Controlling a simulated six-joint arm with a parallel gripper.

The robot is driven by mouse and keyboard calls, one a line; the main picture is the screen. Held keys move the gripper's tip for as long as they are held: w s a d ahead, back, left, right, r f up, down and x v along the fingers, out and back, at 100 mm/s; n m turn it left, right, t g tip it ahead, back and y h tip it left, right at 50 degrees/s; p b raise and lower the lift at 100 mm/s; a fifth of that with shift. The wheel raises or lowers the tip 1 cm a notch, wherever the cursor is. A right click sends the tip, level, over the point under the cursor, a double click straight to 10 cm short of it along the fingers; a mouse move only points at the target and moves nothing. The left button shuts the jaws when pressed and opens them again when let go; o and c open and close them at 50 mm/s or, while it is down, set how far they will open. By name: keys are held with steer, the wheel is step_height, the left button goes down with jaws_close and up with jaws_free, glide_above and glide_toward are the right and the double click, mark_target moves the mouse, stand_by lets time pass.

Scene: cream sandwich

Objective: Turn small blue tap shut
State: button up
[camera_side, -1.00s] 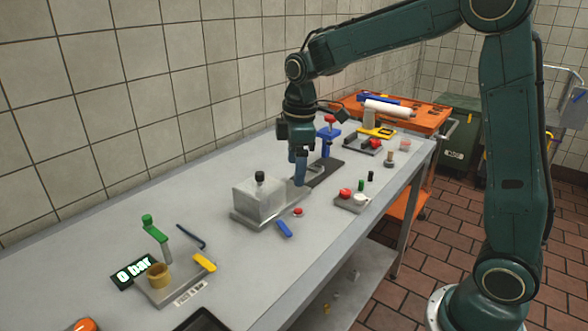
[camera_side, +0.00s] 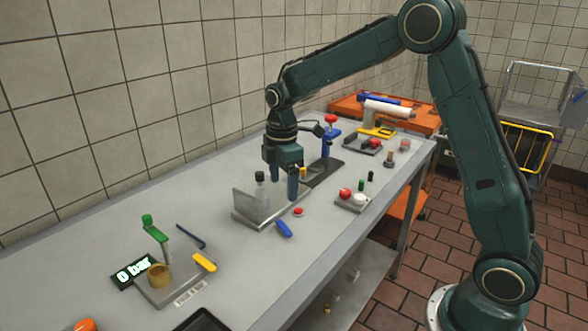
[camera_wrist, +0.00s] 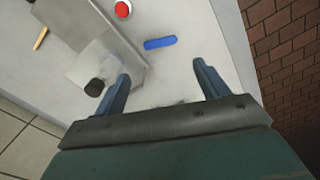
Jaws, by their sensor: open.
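The small blue tap handle (camera_side: 284,229) lies at the front edge of the grey metal stand with the clear block, pointing toward the table's front. In the wrist view the blue handle (camera_wrist: 160,43) is a short flat bar, ahead of the space between the fingers and apart from both. My gripper (camera_side: 285,187) is open and empty, hanging above the stand behind the handle. In the wrist view my gripper's two fingers (camera_wrist: 162,76) are spread wide. The tap's body under the handle cannot be made out.
The clear block with a black cap (camera_side: 260,177) is close to my left finger. A red button (camera_side: 298,211) is beside the blue handle. A red and white button box (camera_side: 352,199) stands to the right. A green-handled station (camera_side: 160,275) is at front left. Bare table lies between.

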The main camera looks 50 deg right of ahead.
mark_target(284, 227)
step_height(284, 227, down, 12)
steer(key=shift+r, duration=0.1)
stand_by(0.5)
steer(key=c, duration=0.7)
